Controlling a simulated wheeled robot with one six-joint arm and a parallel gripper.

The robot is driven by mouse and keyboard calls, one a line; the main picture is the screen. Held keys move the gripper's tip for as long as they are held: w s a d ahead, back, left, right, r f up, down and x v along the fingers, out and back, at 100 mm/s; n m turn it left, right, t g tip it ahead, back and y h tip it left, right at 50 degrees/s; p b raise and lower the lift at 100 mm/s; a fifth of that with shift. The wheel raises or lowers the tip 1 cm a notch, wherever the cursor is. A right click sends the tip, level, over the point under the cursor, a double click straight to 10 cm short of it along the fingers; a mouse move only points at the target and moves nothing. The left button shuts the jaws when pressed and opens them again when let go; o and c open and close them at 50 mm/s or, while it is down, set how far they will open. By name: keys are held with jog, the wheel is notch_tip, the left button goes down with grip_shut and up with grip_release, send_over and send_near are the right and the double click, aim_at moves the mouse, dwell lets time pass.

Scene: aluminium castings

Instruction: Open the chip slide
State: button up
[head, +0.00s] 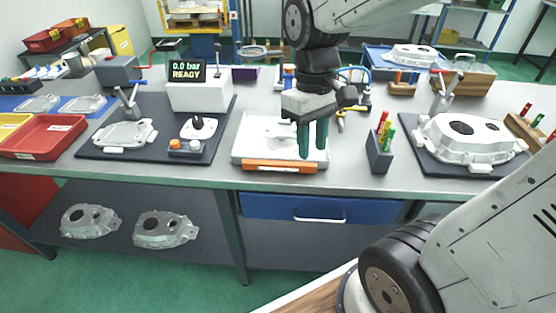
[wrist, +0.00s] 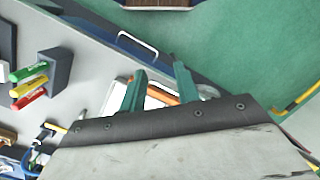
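No label marks the chip slide. A flat white unit (head: 262,135) with an orange bar (head: 275,167) along its front sits at the front edge of the bench. The bar also shows in the wrist view (wrist: 162,96), between my fingers. Below the bench top is a blue drawer (head: 270,206) with a white handle (head: 320,217); it looks shut. The handle also shows in the wrist view (wrist: 138,43). My gripper (head: 312,154) points down over the right part of the white unit. Its green fingers stand apart and empty; my gripper hides part of the unit.
A dark block with colored-handled tools (head: 380,158) stands right of the white unit. A large casting (head: 465,140) lies on a dark mat at right. At left are another casting (head: 125,133), a display reading 0.0 bar READY (head: 187,71) and a red tray (head: 40,137).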

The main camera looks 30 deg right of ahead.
jog(key=w+a+f+n, duration=0.2)
jog(key=w+f+n, duration=0.3)
jog(key=w+n, duration=0.5)
jog(key=shift+m+y, duration=0.3)
jog(key=shift+m, duration=0.1)
jog(key=shift+a+f, duration=0.15)
jog(key=shift+f, duration=1.85)
jog(key=shift+a+f, duration=0.1)
jog(key=shift+f, duration=1.9)
grip_shut()
